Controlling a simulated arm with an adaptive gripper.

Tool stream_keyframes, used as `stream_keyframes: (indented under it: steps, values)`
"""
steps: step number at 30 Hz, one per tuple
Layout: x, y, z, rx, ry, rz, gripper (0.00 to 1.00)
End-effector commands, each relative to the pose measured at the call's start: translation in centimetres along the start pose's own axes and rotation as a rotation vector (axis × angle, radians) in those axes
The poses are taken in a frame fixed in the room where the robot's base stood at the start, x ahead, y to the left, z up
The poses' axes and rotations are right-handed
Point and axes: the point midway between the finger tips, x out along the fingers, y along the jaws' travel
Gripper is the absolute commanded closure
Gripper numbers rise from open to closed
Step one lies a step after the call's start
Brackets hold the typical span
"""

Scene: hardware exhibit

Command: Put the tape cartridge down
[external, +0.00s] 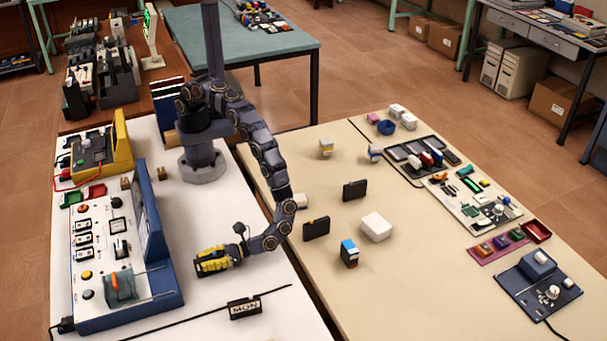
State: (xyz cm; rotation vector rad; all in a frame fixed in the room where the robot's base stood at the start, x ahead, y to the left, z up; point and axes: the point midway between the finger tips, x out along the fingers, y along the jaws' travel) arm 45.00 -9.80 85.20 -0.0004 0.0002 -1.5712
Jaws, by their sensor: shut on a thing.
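My gripper (212,262), with yellow and black parts at its end, is low over the white table, to the right of the blue-framed panel. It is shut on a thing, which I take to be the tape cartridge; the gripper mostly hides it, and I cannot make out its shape. I cannot tell whether it touches the table. Two black cartridge-like blocks stand on the cream table: one nearer block (316,228) and one farther block (355,190).
The blue-framed control panel (160,265) stands close to the left. A black label block (244,308) and a cable lie in front. A white box (376,227) and a blue-and-red block (349,253) stand on the cream table. White tabletop (215,215) behind the gripper is clear.

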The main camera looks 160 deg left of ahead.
Motion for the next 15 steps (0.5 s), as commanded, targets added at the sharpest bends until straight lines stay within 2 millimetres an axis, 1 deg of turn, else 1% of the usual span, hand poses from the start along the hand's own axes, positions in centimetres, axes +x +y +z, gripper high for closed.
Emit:
stream_keyframes:
  steps: [3,4,5,15]
  values:
    - [0.04,-0.01,-0.33,-0.001,-0.001,0.000,1.00]
    - [0.02,-0.01,-0.29,-0.001,-0.001,0.000,0.76]
    - [0.02,-0.01,-0.28,-0.001,-0.001,0.000,0.66]
    - [0.00,0.01,-0.19,0.000,0.000,0.000,0.66]
